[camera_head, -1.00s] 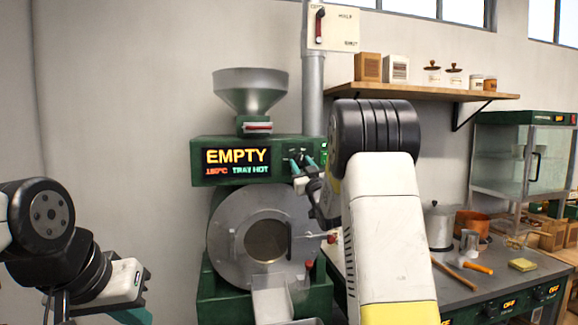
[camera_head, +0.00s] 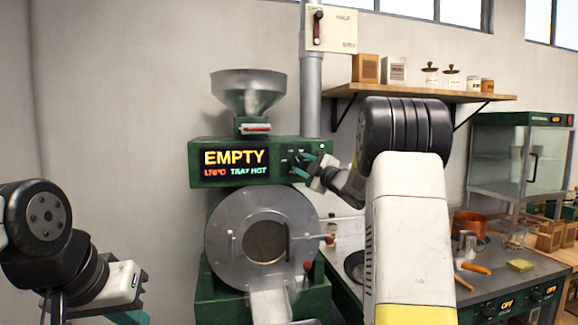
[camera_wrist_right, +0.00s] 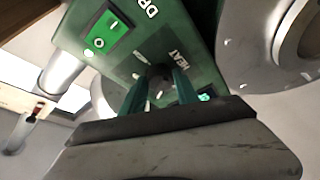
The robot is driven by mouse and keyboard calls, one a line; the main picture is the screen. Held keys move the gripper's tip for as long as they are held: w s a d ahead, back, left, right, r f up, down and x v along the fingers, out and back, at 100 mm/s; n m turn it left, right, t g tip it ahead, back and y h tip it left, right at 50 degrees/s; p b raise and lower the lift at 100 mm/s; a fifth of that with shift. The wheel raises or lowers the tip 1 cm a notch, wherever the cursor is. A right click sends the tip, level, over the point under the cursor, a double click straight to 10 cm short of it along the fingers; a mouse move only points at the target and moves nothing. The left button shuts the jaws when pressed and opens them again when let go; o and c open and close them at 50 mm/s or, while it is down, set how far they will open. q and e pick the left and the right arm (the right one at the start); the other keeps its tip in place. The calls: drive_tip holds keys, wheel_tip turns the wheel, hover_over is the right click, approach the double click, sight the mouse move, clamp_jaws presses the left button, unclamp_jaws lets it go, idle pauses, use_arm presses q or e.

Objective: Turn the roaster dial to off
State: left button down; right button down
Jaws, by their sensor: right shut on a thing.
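The green roaster (camera_head: 205,146) stands left of centre in the head view, its display reading EMPTY and TRAY HOT. The dark roaster dial (camera_wrist_right: 158,74) sits beside the HEAT label in the right wrist view. My right gripper (camera_head: 300,167) is at the right end of the control panel. In the wrist view its teal fingers (camera_wrist_right: 160,88) are shut on the dial, one on each side. The fingers hide much of the dial and its setting marks. My left gripper (camera_head: 130,316) is at the bottom left, away from the roaster, its fingertips cut off by the frame.
A green rocker switch (camera_wrist_right: 105,34) is near the dial. The round drum door (camera_head: 226,225) with its handle is below the panel. A worktop (camera_head: 500,277) with pots and tools is at the right, under a wooden shelf (camera_head: 425,93).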

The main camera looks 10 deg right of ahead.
drive_tip(key=n+g, duration=0.1)
drive_tip(key=n, duration=0.3)
drive_tip(key=n+g, duration=0.1)
drive_tip(key=n, duration=0.1)
drive_tip(key=shift+r+g, duration=0.3)
drive_tip(key=shift+r, duration=0.05)
drive_tip(key=n+g+h, duration=0.1)
drive_tip(key=n, duration=0.3)
drive_tip(key=shift+r, duration=0.1)
drive_tip(key=shift+n+h, duration=0.3)
drive_tip(key=shift+h, duration=0.1)
drive_tip(key=c, duration=0.9)
unclamp_jaws()
drive_tip(key=v, duration=0.7)
drive_tip(key=shift+s+d+r, duration=0.15)
drive_tip(key=shift+s+r, duration=0.05)
drive_tip(key=shift+s, duration=0.1)
